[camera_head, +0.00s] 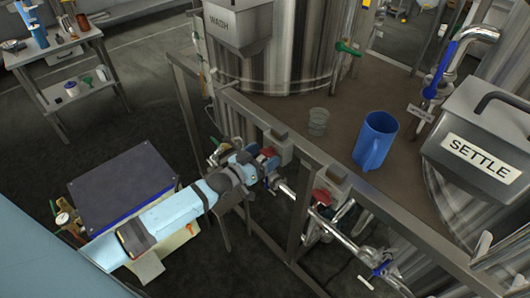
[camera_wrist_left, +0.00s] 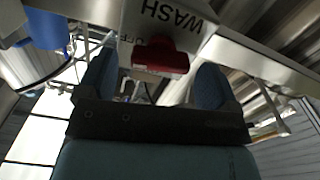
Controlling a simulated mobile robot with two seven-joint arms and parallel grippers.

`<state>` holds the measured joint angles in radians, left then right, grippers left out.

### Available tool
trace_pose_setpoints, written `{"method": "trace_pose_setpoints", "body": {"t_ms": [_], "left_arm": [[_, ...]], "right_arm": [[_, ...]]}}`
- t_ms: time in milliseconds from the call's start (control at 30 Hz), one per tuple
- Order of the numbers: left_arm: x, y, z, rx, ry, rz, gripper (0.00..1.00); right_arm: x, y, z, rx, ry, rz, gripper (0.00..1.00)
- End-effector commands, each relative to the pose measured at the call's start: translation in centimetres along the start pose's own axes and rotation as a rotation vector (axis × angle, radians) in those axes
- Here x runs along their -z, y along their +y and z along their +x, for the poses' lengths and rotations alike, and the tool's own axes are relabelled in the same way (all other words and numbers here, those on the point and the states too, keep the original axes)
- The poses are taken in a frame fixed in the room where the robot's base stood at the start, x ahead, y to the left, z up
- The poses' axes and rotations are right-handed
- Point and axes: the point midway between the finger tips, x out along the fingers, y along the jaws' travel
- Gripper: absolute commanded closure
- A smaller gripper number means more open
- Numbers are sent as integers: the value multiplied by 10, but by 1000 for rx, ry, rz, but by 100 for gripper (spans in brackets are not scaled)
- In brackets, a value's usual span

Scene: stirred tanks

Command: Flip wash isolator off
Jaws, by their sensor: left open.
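The wash isolator is a grey box (camera_wrist_left: 150,22) with a red handle (camera_wrist_left: 160,57), under the rail of the tank frame. Its WASH lettering shows upside down in the left wrist view, with smaller lettering, partly hidden, beside the handle. In the head view the red handle (camera_head: 268,152) is at the tip of my left gripper (camera_head: 259,165). My left gripper (camera_wrist_left: 157,72) is open, with one dark blue finger on each side of the red handle. I cannot tell whether the fingers touch it. My right gripper is not in view.
A second grey box (camera_head: 334,178) with a red handle (camera_head: 321,196) hangs further right on the same rail. Pipes with valves run below. A blue jug (camera_head: 375,141) and a grey cup (camera_head: 318,121) stand on the brown deck. A dark-topped cart (camera_head: 120,180) is beside my left arm.

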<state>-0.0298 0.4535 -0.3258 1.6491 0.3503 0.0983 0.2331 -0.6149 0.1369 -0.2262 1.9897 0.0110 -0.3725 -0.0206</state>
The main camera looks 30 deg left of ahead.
Motion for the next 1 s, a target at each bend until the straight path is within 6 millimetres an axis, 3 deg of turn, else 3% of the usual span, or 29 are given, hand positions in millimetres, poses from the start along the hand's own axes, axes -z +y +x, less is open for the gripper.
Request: {"method": "trace_pose_setpoints", "body": {"t_ms": [400, 433, 633, 1000], "left_arm": [[0, 0, 11, 0, -1, 1, 15], [0, 0, 11, 0, -1, 1, 17], [0, 0, 11, 0, 0, 1, 63], [0, 1, 11, 0, 0, 180, 64]], "right_arm": [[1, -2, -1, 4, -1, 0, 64], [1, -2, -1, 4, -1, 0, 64], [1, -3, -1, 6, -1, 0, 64], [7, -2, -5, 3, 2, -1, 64]]}}
